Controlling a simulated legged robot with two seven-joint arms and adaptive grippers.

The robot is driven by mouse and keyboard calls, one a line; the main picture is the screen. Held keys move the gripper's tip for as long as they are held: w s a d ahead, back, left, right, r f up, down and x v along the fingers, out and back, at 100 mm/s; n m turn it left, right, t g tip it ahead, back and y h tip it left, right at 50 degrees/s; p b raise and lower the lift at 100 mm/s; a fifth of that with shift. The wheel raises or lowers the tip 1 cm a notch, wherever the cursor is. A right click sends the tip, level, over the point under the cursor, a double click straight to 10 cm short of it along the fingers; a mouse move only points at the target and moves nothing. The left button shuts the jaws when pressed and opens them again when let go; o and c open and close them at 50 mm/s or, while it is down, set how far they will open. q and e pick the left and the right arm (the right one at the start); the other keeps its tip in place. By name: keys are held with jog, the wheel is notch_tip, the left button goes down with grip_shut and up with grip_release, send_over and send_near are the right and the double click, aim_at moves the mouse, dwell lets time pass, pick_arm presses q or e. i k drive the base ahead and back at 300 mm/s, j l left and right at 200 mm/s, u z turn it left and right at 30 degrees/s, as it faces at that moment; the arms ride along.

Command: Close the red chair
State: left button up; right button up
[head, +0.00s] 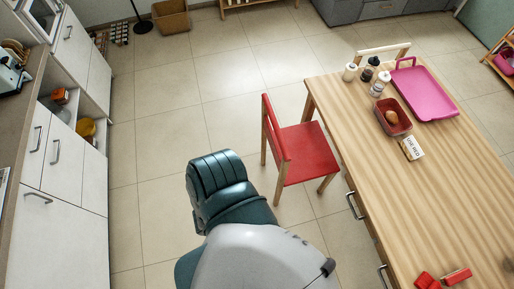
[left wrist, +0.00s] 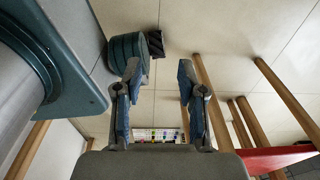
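The red chair (head: 306,152) stands on the tiled floor at the left side of the wooden table (head: 415,165). Its red backrest faces left, and its seat is pulled out from the table edge, with a strip of floor between them. In the left wrist view a red panel of the chair (left wrist: 278,159) and wooden legs show at the right. My left gripper (left wrist: 160,75) is open and empty, with floor between its fingers, to the left of the chair parts and apart from them. In the head view neither gripper shows; a grey and teal part of mine fills the bottom middle.
A pink tray (head: 424,92), a red bin (head: 393,117) with a bread-like item, several bottles and red blocks (head: 457,276) are on the table. White cabinets (head: 62,160) line the left. A cardboard box (head: 171,17) stands at the back. The floor between is clear.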

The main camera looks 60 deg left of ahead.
aim_at(302, 153)
jog(key=j+u, duration=0.1)
jog(key=u, duration=0.3)
jog(key=k+j+u, duration=0.1)
jog(key=u, duration=0.25)
jog(key=j+u, duration=0.1)
jog(key=u, duration=0.3)
jog(key=j+u, duration=0.1)
jog(key=u, duration=0.3)
jog(key=k+j, duration=0.05)
